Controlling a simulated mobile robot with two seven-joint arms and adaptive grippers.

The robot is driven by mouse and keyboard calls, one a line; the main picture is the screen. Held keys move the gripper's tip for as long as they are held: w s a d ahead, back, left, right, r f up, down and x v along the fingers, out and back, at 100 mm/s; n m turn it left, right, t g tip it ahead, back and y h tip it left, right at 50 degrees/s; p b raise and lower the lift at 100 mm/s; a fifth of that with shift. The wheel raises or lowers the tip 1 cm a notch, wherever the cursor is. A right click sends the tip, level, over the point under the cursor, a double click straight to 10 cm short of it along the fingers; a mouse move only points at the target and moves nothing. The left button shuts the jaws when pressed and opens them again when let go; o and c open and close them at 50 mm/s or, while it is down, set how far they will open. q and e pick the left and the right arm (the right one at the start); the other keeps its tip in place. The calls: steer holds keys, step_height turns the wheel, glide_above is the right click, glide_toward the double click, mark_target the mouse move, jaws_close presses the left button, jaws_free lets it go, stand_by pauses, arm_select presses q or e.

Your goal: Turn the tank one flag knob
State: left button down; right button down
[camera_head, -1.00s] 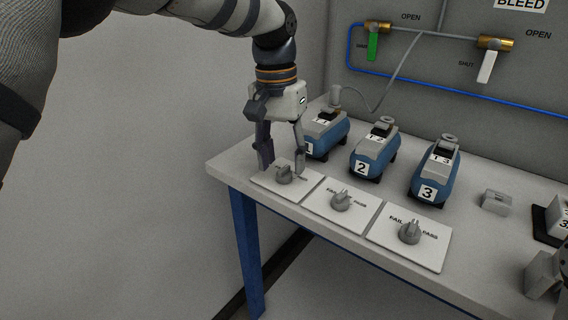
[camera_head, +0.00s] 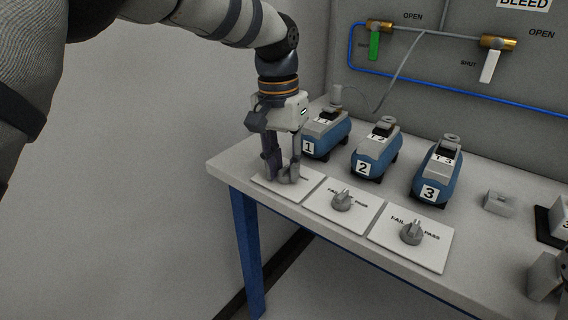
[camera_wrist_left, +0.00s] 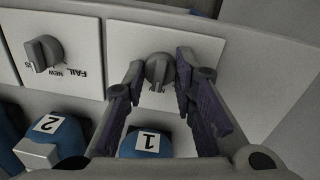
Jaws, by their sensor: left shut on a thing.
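The tank one flag knob (camera_wrist_left: 158,70) is a grey round knob with a raised bar, on the white plate (camera_head: 309,188) in front of tank 1 (camera_head: 325,136). My left gripper (camera_head: 283,175) points down over this plate, with its fingers low around the knob. In the left wrist view the knob sits between the two fingertips, and the gripper is shut on it. The fingers largely hide the knob and the plate's lettering in the head view.
Two similar plates with flag knobs (camera_head: 342,201) (camera_head: 412,233) lie to the right. Blue tanks 2 (camera_head: 373,154) and 3 (camera_head: 434,178) stand behind them. A small grey block (camera_head: 499,203) lies further right. Green (camera_head: 373,46) and white (camera_head: 490,66) valve handles are on the back panel.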

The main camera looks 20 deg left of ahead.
arm_select(q)
steer(key=m, duration=0.4)
steer(key=shift+m, duration=0.3)
steer(key=m, duration=0.4)
steer(key=shift+m, duration=0.6)
steer(key=c, duration=1.3)
jaws_free()
steer(key=shift+w+f, duration=0.1)
step_height(320, 180, up, 12)
steer(key=shift+w+a, duration=0.2)
steer(key=shift+w, duration=0.1)
